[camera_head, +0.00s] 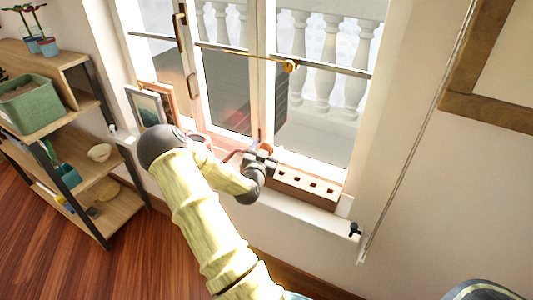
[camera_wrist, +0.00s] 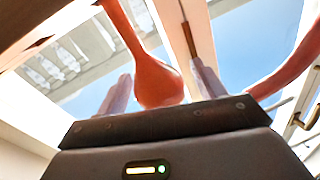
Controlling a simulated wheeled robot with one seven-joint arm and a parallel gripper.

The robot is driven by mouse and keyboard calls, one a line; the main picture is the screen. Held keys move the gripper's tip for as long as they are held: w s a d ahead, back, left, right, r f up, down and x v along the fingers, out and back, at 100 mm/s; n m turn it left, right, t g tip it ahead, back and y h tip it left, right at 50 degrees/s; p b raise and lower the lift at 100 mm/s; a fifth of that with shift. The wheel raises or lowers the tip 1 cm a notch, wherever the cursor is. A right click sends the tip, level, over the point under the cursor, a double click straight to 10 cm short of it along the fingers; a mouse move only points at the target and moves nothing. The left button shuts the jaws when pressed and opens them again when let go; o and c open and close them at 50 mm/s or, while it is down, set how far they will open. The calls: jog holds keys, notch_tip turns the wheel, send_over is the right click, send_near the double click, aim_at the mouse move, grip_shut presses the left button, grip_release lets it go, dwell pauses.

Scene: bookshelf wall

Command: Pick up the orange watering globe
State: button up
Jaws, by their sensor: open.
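The orange watering globe (camera_wrist: 158,82) shows in the wrist view as a smooth bulb with a narrow neck rising up and left. The bulb sits between the two fingers of my gripper (camera_wrist: 162,90), which are apart on either side of it. I cannot tell whether either finger touches it. In the camera_head view my gripper (camera_head: 262,162) is over the window sill, by the left end of a brown planter box. A small reddish-orange patch there is mostly hidden by the gripper.
The brown box with square holes (camera_head: 305,188) stands on the sill (camera_head: 300,217). Picture frames (camera_head: 146,107) lean left of my arm. A shelf unit (camera_head: 120,187) with pots stands at the left. A curved reddish thing (camera_wrist: 290,72) is at the right in the wrist view.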

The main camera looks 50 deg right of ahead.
jog(key=shift+w+d, duration=0.25)
jog(key=shift+d, duration=0.3)
jog(key=c, duration=1.1)
jog(key=shift+o, duration=0.2)
jog(key=shift+r, duration=0.1)
notch_tip(320, 180, up, 10)
jog(key=shift+f+p, duration=0.1)
jog(key=shift+p, duration=0.7)
jog(key=shift+a, duration=0.1)
